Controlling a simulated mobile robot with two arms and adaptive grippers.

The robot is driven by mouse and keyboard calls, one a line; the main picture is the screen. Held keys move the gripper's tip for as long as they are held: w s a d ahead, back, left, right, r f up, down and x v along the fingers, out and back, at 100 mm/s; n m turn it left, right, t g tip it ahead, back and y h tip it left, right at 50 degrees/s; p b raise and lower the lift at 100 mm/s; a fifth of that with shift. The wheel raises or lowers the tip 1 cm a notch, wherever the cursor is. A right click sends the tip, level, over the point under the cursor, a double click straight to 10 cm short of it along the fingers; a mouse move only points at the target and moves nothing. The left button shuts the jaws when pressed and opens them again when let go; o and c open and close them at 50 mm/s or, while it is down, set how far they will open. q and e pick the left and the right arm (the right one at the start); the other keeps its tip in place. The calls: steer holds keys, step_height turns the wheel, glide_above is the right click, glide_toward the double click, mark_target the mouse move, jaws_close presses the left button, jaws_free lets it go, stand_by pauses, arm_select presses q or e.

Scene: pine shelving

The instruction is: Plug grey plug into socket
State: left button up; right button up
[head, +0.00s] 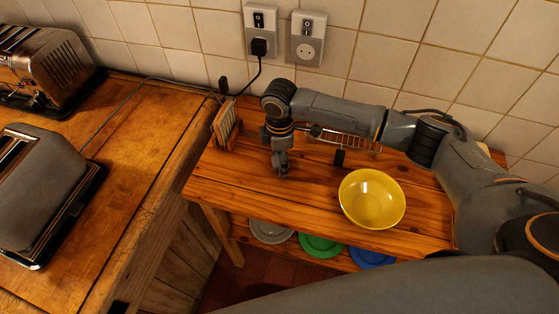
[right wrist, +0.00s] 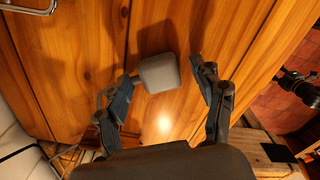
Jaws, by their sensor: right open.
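A grey block-shaped thing, which looks like the grey plug (right wrist: 158,74), lies over the wooden shelf top in the right wrist view. It sits between the spread fingers of my right gripper (right wrist: 162,92), nearer the left finger; I cannot tell whether it touches that finger. In the head view my right gripper (head: 282,170) points down at the shelf, and I cannot make out the grey plug there. Two wall sockets are at the back: the left one (head: 261,20) has a black plug (head: 259,47) in it, the right one (head: 308,50) is empty. My left gripper is not in view.
A yellow bowl (head: 372,198) stands on the shelf top (head: 240,180) right of the gripper. A wire rack (head: 348,139) and a small black thing (head: 340,158) are behind it. A slatted holder (head: 226,123) stands at left. Toasters (head: 40,185) occupy the left counter.

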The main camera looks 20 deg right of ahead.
steer(key=c, duration=1.2)
steer(key=shift+o, duration=0.2)
steer(key=shift+r, duration=0.2)
steer(key=shift+r+b, duration=0.25)
steer(key=shift+b, duration=0.05)
step_height(320, 180, up, 2)
steer(key=shift+a+r+b, duration=0.1)
steer(key=shift+r+b, duration=0.05)
steer(key=shift+b, duration=0.45)
steer(key=s+a+r+b, duration=0.1)
steer(key=s+a+r, duration=0.1)
steer(key=a+r, duration=0.3)
steer(key=s+a+r+b, duration=0.2)
steer(key=a+r, duration=0.3)
steer(key=a, duration=0.3)
steer(key=shift+s, duration=0.3)
